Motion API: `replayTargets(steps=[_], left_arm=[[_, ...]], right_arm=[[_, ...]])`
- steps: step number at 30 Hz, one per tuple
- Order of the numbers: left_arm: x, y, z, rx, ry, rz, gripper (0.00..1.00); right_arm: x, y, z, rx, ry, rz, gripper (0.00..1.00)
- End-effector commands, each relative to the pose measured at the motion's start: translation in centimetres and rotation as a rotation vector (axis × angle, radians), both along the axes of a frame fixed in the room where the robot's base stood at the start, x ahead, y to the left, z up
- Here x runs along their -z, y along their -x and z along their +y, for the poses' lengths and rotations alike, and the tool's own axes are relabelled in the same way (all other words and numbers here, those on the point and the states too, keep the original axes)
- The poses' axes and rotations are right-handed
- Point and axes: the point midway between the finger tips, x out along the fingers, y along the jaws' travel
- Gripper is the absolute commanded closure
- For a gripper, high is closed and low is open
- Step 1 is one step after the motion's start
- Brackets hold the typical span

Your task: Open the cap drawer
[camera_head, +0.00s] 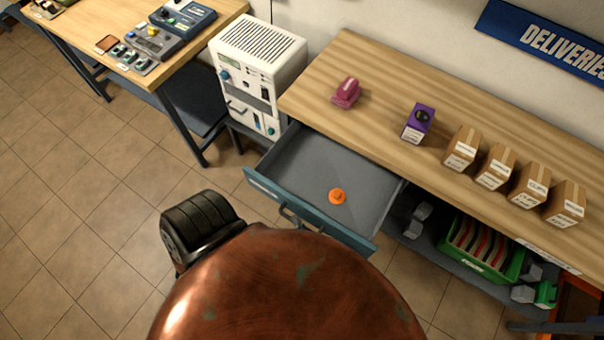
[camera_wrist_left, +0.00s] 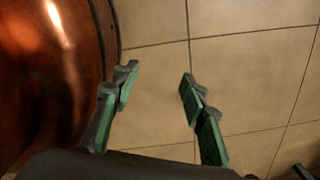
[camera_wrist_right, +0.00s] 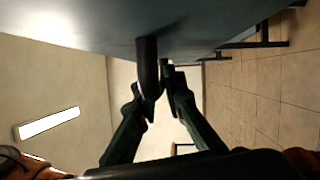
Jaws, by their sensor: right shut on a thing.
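The cap drawer (camera_head: 315,170) is grey inside with a blue front and stands pulled out from under the wooden bench. A small orange cap (camera_head: 337,197) lies on its floor. My right gripper (camera_wrist_right: 158,85) is shut on the drawer's dark handle (camera_wrist_right: 148,62), which hangs below the blue front in the right wrist view. In the head view, the handle (camera_head: 287,212) shows at the front, partly hidden by my copper body. My left gripper (camera_wrist_left: 157,76) is open and empty over floor tiles in the left wrist view.
The bench top (camera_head: 375,75) holds a pink object (camera_head: 346,92), a purple box (camera_head: 418,124) and several cardboard boxes. A white instrument cabinet (camera_head: 258,62) stands left of the drawer. A green crate (camera_head: 485,250) sits beneath the bench. Floor at the left is clear.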

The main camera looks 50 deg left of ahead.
Motion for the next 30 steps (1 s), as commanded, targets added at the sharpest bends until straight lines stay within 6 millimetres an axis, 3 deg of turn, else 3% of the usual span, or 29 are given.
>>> replayTargets(steps=[5,6,13,23,30], left_arm=[[0.0,-0.7,-0.1,0.001,0.001,-0.009,0.6],[0.0,-0.9,-0.2,0.001,0.002,-0.012,0.6],[0.0,-1.6,-0.2,0.002,0.003,-0.022,0.6],[0.0,-0.9,0.0,0.001,0.001,-0.013,0.6],[0.0,-1.0,-0.1,0.002,0.002,-0.014,0.6]], right_arm=[[0.1,0.0,-0.1,0.001,0.002,-0.001,1.0],[0.1,0.0,-0.1,0.001,0.002,-0.001,0.88],[0.1,-0.1,0.0,0.001,0.001,-0.001,0.73],[0.1,0.0,-0.5,0.002,0.002,0.0,0.73],[0.5,0.4,-4.3,0.003,0.005,0.001,0.73]])
